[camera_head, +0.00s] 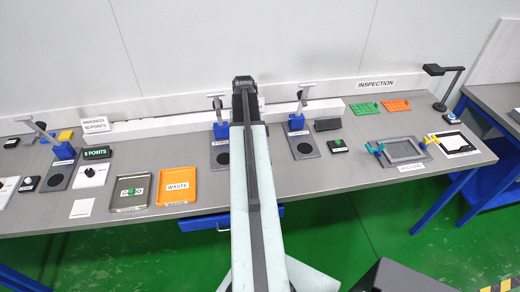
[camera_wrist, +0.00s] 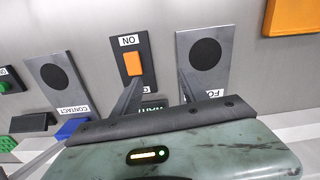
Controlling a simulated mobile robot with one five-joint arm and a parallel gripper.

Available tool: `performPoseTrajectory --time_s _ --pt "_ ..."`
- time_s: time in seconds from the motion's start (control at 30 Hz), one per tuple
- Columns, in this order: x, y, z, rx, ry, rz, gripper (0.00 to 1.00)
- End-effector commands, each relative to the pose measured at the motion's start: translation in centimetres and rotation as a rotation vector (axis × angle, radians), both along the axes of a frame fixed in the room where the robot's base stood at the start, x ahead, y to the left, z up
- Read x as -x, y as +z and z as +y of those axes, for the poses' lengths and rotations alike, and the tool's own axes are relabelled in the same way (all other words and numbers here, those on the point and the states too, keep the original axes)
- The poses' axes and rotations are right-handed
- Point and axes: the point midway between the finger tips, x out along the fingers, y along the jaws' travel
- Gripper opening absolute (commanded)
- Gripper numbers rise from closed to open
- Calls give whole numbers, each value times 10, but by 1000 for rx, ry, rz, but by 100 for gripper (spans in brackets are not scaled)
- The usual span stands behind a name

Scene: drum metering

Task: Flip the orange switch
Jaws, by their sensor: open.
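The orange switch (camera_wrist: 133,64) is a small orange rocker on a black plate marked ON, seen in the wrist view. In the head view my arm covers it. My gripper (camera_wrist: 160,77) is open and empty in the wrist view, with two dark tapered fingers. One fingertip shows just below the switch in the picture, and the other is to its right, near a grey plate with a black disc. I cannot tell how high the fingertips are above the switch or whether one touches it.
A grey CONTACT plate (camera_wrist: 55,84) and a grey plate with a black disc (camera_wrist: 203,70) flank the switch. A dark WAIT display (camera_wrist: 152,106) sits close to the fingers. An orange WASTE tray (camera_head: 177,203) and a grey tray (camera_head: 131,208) are left of my arm.

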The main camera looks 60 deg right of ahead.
Motion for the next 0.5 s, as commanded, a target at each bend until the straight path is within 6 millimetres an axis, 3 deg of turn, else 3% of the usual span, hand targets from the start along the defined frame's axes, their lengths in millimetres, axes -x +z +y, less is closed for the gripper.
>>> performPoseTrajectory --time_s 0.03,0.13,0.37,0.5 --pt "22 0 -14 -1 -40 -1 51" --pt "45 0 -28 -1 -82 -1 51" --pt "50 -3 -30 0 -91 0 51" --pt "49 -18 -30 0 -90 0 51"
